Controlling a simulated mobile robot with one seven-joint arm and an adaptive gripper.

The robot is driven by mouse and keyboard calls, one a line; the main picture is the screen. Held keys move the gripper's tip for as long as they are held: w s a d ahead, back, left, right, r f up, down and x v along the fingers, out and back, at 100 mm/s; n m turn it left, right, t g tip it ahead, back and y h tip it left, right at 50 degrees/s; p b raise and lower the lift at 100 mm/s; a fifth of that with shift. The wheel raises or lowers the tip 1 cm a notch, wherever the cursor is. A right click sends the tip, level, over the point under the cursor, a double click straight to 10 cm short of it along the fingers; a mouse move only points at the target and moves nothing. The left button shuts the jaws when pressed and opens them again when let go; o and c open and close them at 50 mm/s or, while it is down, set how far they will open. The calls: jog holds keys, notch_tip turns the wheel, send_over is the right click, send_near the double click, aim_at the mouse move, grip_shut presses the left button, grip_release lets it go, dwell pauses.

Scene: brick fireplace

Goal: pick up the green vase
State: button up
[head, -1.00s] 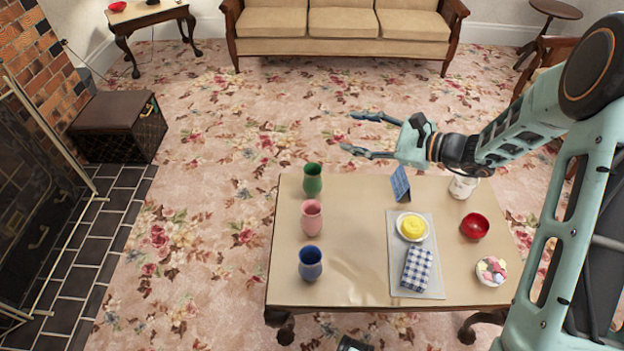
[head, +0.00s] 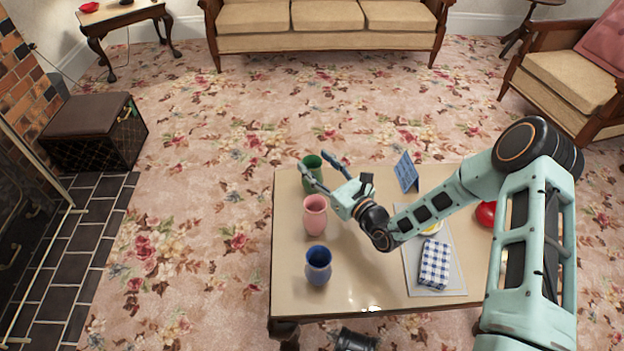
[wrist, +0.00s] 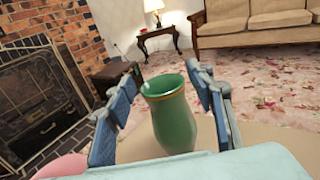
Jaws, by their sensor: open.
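The green vase (head: 312,170) stands upright at the far left corner of the coffee table (head: 380,291). In the head view my gripper (head: 322,168) is over that corner, with one finger on each side of the vase, partly hiding it. In the wrist view the green vase (wrist: 172,118) stands upright between the two open fingers of my gripper (wrist: 165,105). A gap shows between the vase and the right finger, and a wider one on the left. I see no contact.
A pink vase (head: 315,215) stands close in front of the green one, with a blue vase (head: 318,265) nearer still. A checked cloth (head: 434,264) lies on a mat, and a red bowl (head: 486,214) is partly hidden by my arm.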

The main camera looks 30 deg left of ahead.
aim_at(306, 157)
jog(key=shift+w+a+f, duration=0.35)
jog(key=shift+a+f, duration=0.35)
jog(key=shift+f, duration=0.05)
jog(key=shift+b+x, duration=1.1)
jog(key=shift+x, duration=1.9)
jog(key=shift+r, duration=0.1)
jog(key=shift+c, duration=0.5)
grip_shut()
